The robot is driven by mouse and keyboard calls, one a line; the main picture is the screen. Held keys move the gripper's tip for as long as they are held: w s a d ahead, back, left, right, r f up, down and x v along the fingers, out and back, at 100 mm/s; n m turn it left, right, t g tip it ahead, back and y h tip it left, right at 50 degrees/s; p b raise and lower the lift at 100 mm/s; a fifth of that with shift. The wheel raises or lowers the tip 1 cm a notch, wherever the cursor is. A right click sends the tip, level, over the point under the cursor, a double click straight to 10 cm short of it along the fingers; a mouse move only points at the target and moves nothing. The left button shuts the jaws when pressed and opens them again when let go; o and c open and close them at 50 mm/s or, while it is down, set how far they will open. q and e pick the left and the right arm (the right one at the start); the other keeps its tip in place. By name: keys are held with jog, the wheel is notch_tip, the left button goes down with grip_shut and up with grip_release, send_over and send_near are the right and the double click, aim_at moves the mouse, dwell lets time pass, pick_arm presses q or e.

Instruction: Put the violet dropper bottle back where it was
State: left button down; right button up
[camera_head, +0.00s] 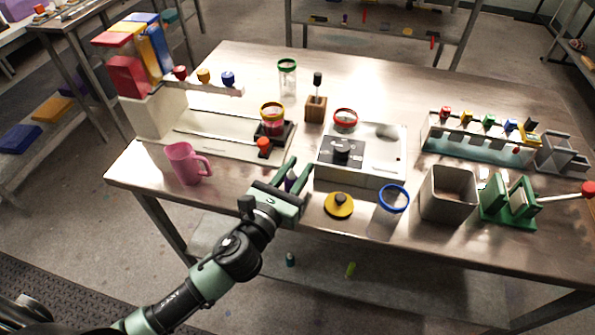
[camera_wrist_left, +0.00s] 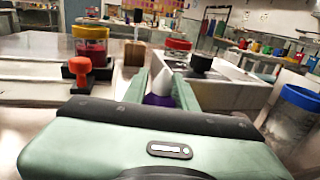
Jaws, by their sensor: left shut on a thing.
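The violet dropper bottle (camera_head: 291,184) is between the fingers of my left gripper (camera_head: 293,174), near the table's front edge. In the left wrist view the bottle's violet body (camera_wrist_left: 157,100) and pale pointed tip show between the fingers. My left gripper is shut on it, and the gripper body hides its lower part, so I cannot tell whether it touches the table. My right gripper is in neither view.
A pink mug (camera_head: 184,164) stands left of my gripper. A white hotplate-like box (camera_head: 357,180) is close on the right, with a yellow disc lid (camera_head: 339,205) and blue-rimmed jar (camera_head: 391,204). A red-knobbed stand with a yellow-rimmed jar (camera_head: 272,120) is behind.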

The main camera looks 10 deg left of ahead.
pick_arm(q)
jog(key=shift+f, duration=0.15)
jog(key=c, duration=1.1)
grip_release()
jog(key=shift+r, duration=0.3)
jog(key=shift+b+v, duration=1.6)
jog(key=shift+v, duration=4.45)
